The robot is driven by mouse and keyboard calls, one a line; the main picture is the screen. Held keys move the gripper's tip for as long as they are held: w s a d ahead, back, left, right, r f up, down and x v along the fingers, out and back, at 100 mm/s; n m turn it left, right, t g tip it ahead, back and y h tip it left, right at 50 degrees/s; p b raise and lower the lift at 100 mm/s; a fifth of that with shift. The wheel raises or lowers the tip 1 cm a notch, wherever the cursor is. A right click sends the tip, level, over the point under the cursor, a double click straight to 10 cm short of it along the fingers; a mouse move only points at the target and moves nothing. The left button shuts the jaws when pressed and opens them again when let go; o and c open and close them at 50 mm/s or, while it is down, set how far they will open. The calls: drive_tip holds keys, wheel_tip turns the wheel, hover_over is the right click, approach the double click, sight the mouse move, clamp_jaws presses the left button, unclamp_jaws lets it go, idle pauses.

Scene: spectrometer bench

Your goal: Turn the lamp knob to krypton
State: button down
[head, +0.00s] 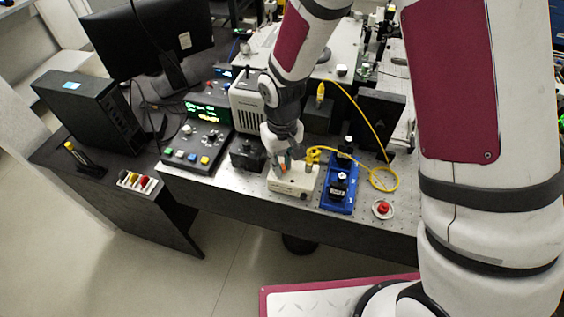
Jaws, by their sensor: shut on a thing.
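A cream lamp box (291,189) sits at the front edge of the metal bench. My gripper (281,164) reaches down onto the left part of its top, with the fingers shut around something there. The lamp knob is mostly hidden between the fingers, and a bit of orange shows by them. The knob's setting and the marks on the box are hidden or too small to read, so I cannot tell which lamp it points to.
A yellow fibre cable (385,177) runs from a fitting on the box's right. A blue stand (339,193) is right of the box, a red button (382,208) farther right. A black block (247,155) and control console (197,146) are left. My arm hides some bench.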

drive_tip(key=shift+m, duration=0.8)
drive_tip(key=c, duration=1.5)
unclamp_jaws()
drive_tip(key=shift+r, duration=0.1)
wheel_tip(320, 180, up, 12)
drive_tip(key=shift+f, duration=0.1)
